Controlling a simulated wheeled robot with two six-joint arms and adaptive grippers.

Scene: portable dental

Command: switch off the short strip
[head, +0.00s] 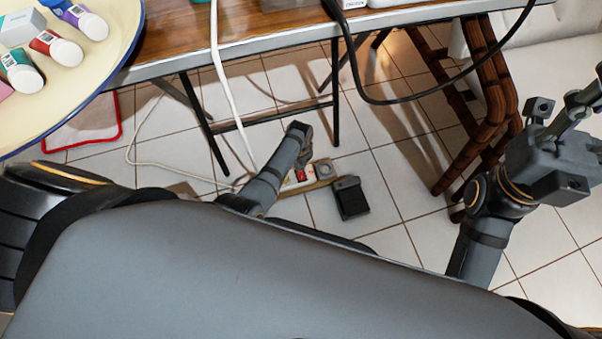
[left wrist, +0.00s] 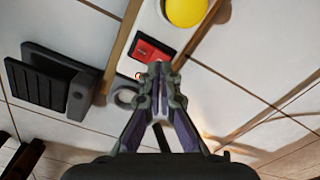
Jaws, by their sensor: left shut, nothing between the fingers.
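The short strip (head: 297,180) lies on the tiled floor under the table, white on a wooden-edged board. In the left wrist view its red rocker switch (left wrist: 153,52) sits below a round yellow plug (left wrist: 186,10). A small orange glow shows at the strip's edge by the fingertips. My left gripper (left wrist: 161,72) is shut and empty, its tips just beside the near end of the red switch. I cannot tell whether they touch it. In the head view my left arm reaches down and hides part of the strip. My right gripper (head: 585,100) is raised at the right edge, partly cut off.
A black foot pedal (head: 350,197) lies right of the strip. A white cable (head: 222,80) hangs from the table (head: 250,45), whose thin legs stand behind. A round tray (head: 105,62) with bottles is at upper left. A wooden chair (head: 485,110) stands at right.

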